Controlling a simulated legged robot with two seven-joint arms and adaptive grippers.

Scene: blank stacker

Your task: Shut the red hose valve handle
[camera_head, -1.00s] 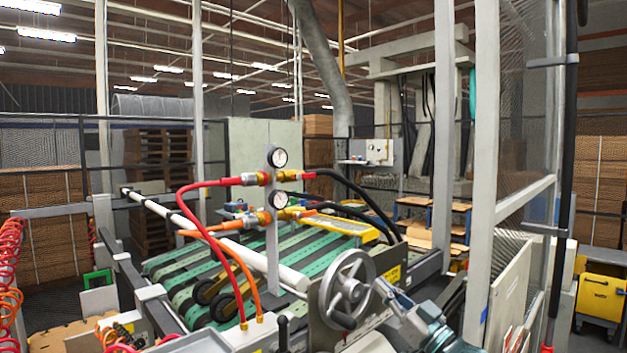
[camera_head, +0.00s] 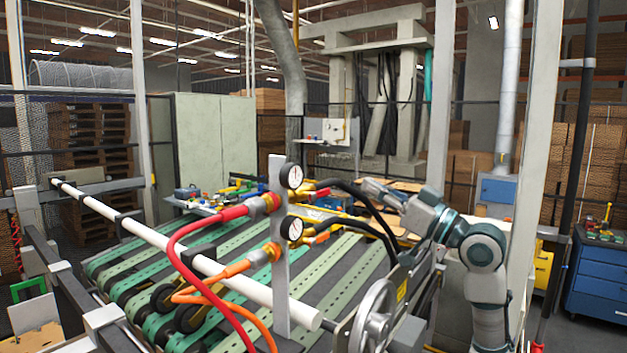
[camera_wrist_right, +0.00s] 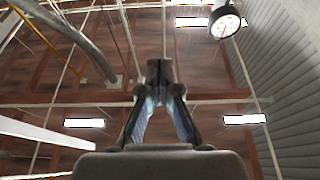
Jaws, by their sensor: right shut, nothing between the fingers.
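Another brass and red fitting (camera_head: 312,191) sits right of the post, beside the upper gauge (camera_head: 291,176). I cannot clearly tell which part is the valve handle. My right gripper (camera_head: 368,186) is shut and empty, to the right of the upper fitting and apart from it. In the right wrist view its fingers (camera_wrist_right: 160,75) meet at the tips against the ceiling, with a gauge (camera_wrist_right: 225,22) at the upper right. My left gripper is not in view.
An orange hose (camera_head: 225,285) and its fitting (camera_head: 265,254) lie below the red one. Black hoses (camera_head: 368,205) curve right of the post, close to my right gripper. A lower gauge (camera_head: 291,228), a handwheel (camera_head: 375,318) and a white bar (camera_head: 215,268) are nearby.

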